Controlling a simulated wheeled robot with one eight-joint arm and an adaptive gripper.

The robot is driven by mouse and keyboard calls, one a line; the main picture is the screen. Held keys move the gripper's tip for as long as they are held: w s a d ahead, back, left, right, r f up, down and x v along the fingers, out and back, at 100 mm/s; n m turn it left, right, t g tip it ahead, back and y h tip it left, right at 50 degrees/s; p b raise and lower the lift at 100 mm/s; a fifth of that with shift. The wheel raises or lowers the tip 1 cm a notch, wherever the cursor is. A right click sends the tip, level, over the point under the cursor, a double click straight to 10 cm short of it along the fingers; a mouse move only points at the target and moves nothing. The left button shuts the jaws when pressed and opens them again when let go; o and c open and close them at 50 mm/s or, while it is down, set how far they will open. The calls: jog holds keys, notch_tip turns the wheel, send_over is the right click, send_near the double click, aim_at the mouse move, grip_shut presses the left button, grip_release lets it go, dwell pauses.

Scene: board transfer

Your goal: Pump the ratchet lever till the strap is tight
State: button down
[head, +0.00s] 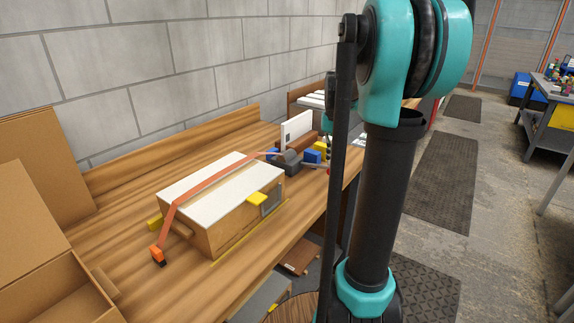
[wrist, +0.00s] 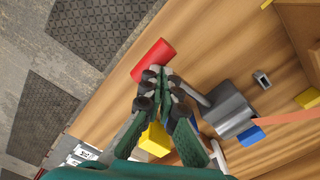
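The orange strap (head: 210,183) runs over a white-topped wooden box (head: 225,190) from an orange and black end piece (head: 157,255) to the grey ratchet (head: 288,164). In the wrist view the ratchet (wrist: 230,110) has the strap (wrist: 290,117) at its right. Its grey lever (wrist: 195,93) reaches left towards a red handle (wrist: 153,60). My gripper (wrist: 161,76) has its fingertips close together at the near edge of the red handle. They overlap the handle in this view; whether they clasp it is unclear. In the head view my gripper (head: 328,150) is small and partly hidden.
Blue blocks (head: 313,156) and a yellow block (wrist: 155,140) are near the ratchet. A white panel (head: 297,130) stands behind it. An open cardboard box (head: 50,285) is at the left. The bench edge and floor mats (wrist: 105,30) show beyond the handle.

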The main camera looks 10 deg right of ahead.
jog(key=shift+f, duration=1.15)
notch_tip(320, 180, up, 11)
jog(key=shift+r, duration=0.15)
dwell(0.9)
jog(key=shift+f, duration=1.8)
dwell(0.6)
jog(key=shift+f, duration=3.85)
notch_tip(320, 180, up, 11)
